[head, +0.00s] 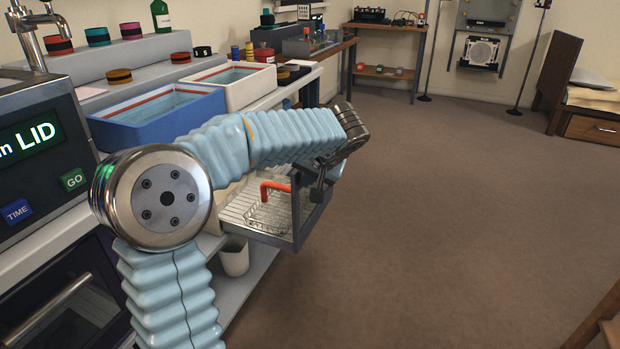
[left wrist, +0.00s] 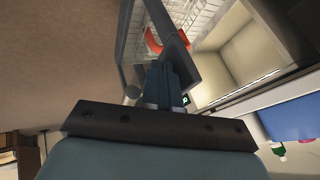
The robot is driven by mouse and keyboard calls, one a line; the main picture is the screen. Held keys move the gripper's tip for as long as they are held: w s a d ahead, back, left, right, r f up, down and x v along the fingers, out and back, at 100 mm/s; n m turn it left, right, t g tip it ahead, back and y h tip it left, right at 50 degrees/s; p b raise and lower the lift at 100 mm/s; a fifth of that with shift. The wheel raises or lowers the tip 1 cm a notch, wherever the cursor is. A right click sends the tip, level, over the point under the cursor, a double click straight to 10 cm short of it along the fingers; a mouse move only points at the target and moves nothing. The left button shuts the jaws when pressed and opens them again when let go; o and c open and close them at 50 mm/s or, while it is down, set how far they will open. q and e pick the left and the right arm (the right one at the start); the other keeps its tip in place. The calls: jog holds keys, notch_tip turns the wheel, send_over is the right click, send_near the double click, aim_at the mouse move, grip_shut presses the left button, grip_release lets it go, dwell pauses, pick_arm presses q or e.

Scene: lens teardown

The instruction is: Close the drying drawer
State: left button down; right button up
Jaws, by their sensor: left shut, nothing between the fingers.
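The drying drawer (head: 236,224) stands pulled out from under the counter, with a wire rack inside and an orange-red curved piece (head: 274,187) in it. My left gripper (head: 317,193) is shut and empty at the outer side of the drawer's front panel, close to its upper edge; whether it touches cannot be told. In the left wrist view the shut fingers (left wrist: 164,75) lie beside the dark drawer front (left wrist: 185,62), with the orange-red piece (left wrist: 153,42) beyond. Much of the drawer's back part is hidden by my left arm. My right gripper is not in view.
A blue bin (head: 150,128) and a white bin (head: 238,95) stand on the counter above. A white cup (head: 235,262) stands on the shelf below the drawer. The left wrist view shows a lit open compartment (left wrist: 235,58). The brown floor (head: 450,220) to the right is clear.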

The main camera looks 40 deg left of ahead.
pick_arm(q)
jog(key=s+a, duration=0.2)
jog(key=a, duration=0.7)
jog(key=s+a+p, duration=0.1)
jog(key=s+a, duration=0.1)
jog(key=a, duration=0.8)
jog(key=shift+s, duration=0.3)
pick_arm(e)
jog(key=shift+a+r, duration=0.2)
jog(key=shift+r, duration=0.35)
